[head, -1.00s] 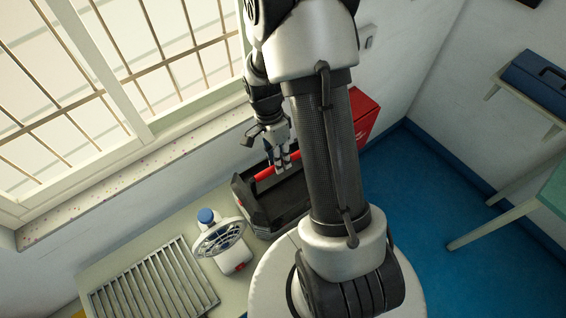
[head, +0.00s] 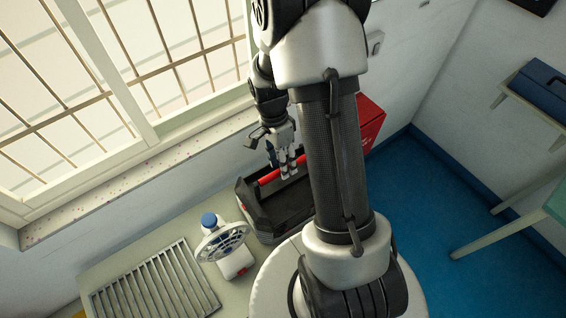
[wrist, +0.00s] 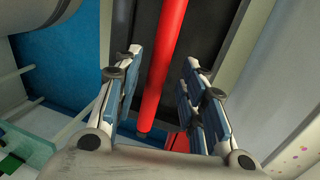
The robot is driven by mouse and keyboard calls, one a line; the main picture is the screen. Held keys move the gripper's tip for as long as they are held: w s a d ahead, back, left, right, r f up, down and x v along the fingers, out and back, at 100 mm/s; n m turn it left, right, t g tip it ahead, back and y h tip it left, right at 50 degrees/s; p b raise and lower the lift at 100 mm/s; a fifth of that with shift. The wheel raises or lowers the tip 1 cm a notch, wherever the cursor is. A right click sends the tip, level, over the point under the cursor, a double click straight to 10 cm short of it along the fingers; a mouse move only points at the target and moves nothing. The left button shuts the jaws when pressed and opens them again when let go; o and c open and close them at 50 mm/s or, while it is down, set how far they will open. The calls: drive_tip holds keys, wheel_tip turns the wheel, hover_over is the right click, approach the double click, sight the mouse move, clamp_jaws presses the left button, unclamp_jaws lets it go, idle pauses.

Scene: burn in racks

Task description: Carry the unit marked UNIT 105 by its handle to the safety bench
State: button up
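A dark open-topped carrier with a red bar handle (head: 268,178) stands on the bench below my gripper (head: 284,172); its dark body (head: 250,203) is partly hidden by my arm. No UNIT 105 marking can be read on it. In the wrist view the red handle (wrist: 163,65) runs lengthwise between the two blue-padded finger sets of my gripper (wrist: 160,88). The fingers are open, with gaps on both sides of the handle. How deep the handle sits between them is hard to tell. I cannot tell which surface is the safety bench.
A white fan-like device with a blue cap (head: 208,219) stands left of the carrier, beside a metal grille (head: 155,290). A red box (head: 371,125) is behind my arm. A barred window and sill (head: 110,200) flank the bench. Blue floor (head: 420,210) is clear at right, before a green-topped table (head: 556,204).

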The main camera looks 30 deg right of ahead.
drive_tip(key=v, duration=1.1)
drive_tip(key=shift+r, duration=0.2)
